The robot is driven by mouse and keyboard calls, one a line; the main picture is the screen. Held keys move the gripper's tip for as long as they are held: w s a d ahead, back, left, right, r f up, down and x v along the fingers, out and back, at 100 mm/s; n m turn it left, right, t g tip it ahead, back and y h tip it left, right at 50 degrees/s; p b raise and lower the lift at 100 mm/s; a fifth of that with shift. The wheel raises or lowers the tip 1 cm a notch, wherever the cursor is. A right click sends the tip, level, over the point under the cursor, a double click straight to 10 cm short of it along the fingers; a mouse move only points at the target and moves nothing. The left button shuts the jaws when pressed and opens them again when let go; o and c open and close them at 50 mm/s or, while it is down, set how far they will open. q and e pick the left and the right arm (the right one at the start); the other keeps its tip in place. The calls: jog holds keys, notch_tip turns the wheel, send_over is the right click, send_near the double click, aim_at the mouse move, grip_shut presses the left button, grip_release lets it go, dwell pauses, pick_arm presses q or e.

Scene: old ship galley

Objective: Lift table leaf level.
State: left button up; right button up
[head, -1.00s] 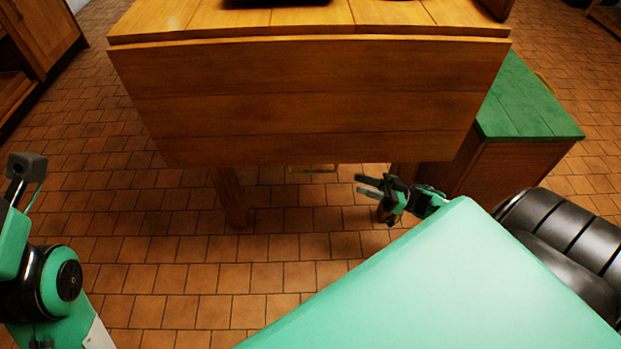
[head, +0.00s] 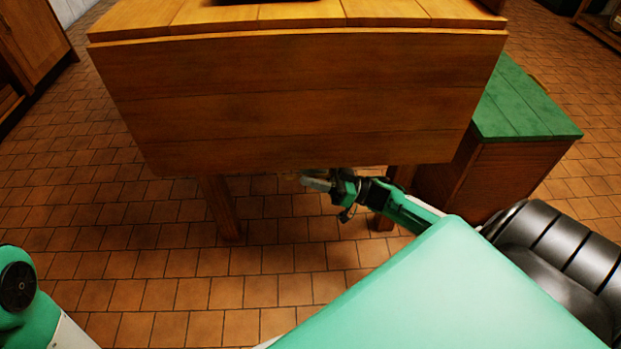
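The wooden table leaf (head: 300,105) hangs down from the near edge of the table top (head: 300,15), facing me. My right gripper (head: 310,182) is low, just below the leaf's lower edge near its middle, pointing left. Its fingers are small and partly in shadow, so I cannot tell whether they are open or shut, or whether they touch the leaf. My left gripper is not in view; only part of my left arm shows at the lower left.
A wooden chest with a green top (head: 520,105) stands right of the table. Table legs (head: 222,208) stand below the leaf. A wooden cabinet (head: 28,40) is at the upper left. The tiled floor (head: 190,290) in front is clear.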

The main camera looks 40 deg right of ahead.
jog(key=shift+a+r, duration=0.1)
grip_shut()
dwell(0.3)
